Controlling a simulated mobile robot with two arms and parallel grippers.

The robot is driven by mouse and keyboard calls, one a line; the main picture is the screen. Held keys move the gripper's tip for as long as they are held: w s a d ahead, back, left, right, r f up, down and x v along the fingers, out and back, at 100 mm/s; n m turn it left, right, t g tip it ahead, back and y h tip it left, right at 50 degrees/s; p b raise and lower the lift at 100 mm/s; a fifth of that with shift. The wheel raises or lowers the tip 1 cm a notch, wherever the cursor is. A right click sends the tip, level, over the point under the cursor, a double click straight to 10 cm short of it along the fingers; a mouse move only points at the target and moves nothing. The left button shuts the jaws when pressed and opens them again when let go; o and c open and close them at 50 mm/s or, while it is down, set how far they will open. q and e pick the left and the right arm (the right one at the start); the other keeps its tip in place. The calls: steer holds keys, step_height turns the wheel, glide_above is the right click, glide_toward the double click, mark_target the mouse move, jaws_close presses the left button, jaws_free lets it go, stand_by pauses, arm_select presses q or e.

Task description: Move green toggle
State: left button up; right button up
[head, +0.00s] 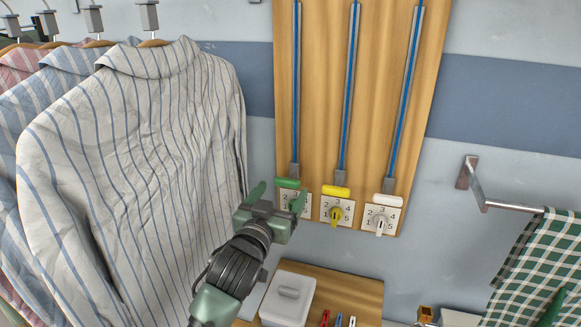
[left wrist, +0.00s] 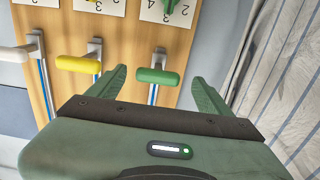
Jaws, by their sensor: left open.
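A green handle (head: 288,183) sits at the lower end of the left blue-lined slot on a wooden wall board. Below it is a dial plate with a green knob, partly covered by my gripper in the head view; the knob (left wrist: 178,6) shows at the top of the left wrist view. My left gripper (head: 279,197) is open in front of the green handle. In the left wrist view the green handle (left wrist: 158,76) appears between the two fingers, with no visible grip on it. A green tip (head: 552,309) at the lower right may be my right gripper; its jaw state is unclear.
A yellow handle (head: 336,191) and a white handle (head: 389,200) are to the right, each above a numbered dial. Striped shirts (head: 140,170) hang close on the left. A wooden shelf (head: 350,290) with a white box (head: 287,300) lies below. A checked towel (head: 540,265) hangs right.

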mark_target(291, 174)
arm_select(q)
steer(key=shift+w+d+r, duration=0.1)
steer(key=shift+w+r, duration=0.05)
steer(key=shift+w, duration=0.05)
steer(key=x, duration=0.1)
steer(key=p+x, duration=0.1)
steer(key=shift+w+d+r, duration=0.25)
steer(key=shift+w+r, duration=0.05)
steer(key=x, duration=0.2)
steer(key=p+x, duration=0.1)
steer(key=shift+w+f, duration=0.2)
steer(key=shift+w, duration=0.2)
steer(key=shift+w+d, duration=0.1)
arm_select(e)
steer(key=shift+s+r, duration=0.95)
steer(key=shift+s+d, duration=0.1)
